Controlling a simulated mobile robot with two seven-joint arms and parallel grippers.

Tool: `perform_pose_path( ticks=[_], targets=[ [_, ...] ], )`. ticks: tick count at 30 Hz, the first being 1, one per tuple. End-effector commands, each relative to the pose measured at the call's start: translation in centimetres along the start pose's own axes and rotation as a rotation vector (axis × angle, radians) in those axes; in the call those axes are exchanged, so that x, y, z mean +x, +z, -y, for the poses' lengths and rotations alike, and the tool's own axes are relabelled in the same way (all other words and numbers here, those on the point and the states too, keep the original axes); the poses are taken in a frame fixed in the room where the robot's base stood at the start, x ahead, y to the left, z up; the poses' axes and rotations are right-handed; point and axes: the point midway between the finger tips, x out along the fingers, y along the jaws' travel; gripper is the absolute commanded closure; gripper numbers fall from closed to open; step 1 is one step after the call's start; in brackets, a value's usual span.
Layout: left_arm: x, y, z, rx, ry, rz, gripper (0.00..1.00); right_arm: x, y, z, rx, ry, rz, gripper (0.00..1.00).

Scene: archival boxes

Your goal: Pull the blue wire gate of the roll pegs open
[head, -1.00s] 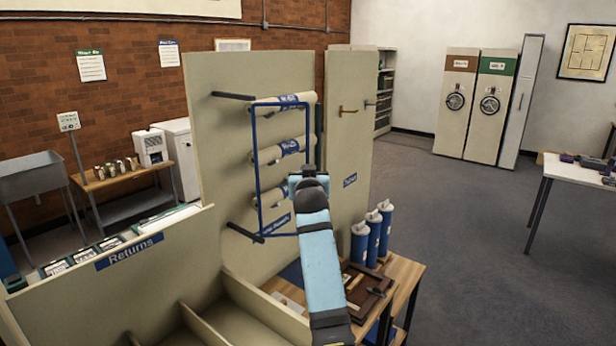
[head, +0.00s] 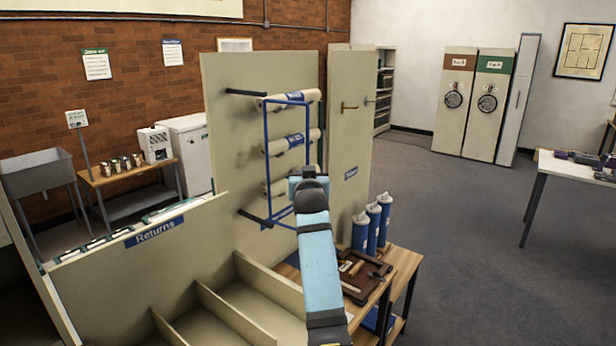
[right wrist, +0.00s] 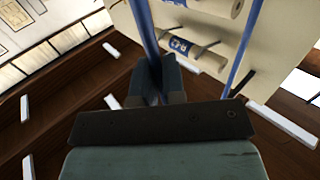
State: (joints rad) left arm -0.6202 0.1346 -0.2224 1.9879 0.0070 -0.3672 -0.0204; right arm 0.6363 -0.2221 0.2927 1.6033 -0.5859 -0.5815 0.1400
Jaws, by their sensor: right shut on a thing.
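The blue wire gate (head: 267,160) is a tall rectangular frame in front of the roll pegs on the beige panel. My right gripper (head: 293,184) is shut on the gate's right upright, low down. In the right wrist view the blue bar (right wrist: 147,35) runs into the jaws (right wrist: 155,85), and another blue bar (right wrist: 245,45) passes to the right. My left gripper is not in view.
A beige Returns bin (head: 125,265) with dividers fills the lower left. A wooden table (head: 400,262) with a brown tray and blue-and-white canisters (head: 373,224) stands right of my arm. Grey floor (head: 450,220) is open further right.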

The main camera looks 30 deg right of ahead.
Motion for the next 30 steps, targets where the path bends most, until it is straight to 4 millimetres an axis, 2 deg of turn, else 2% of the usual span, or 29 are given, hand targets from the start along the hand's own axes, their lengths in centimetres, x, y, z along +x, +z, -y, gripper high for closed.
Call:
perform_pose_path(
  ticks=[15,16,18,30],
  targets=[
    [0.05,-0.12,-0.1,0.0,0.002,-0.002,0.57,-0.03,-0.12,0.23,0.002,-0.004,-0.002,1.0],
    [0.05,-0.12,-0.1,0.0,0.002,-0.002,0.57,-0.03,-0.12,0.23,0.002,-0.004,-0.002,0.83],
    [0.05,-0.12,-0.12,0.0,0.002,-0.002,0.57,-0.02,-0.12,0.21,0.002,-0.003,-0.002,0.67],
    [0.02,-0.14,-0.11,-0.001,0.002,-0.001,0.57,0.0,-0.08,0.07,0.001,-0.002,-0.001,0.66]
  ],
)
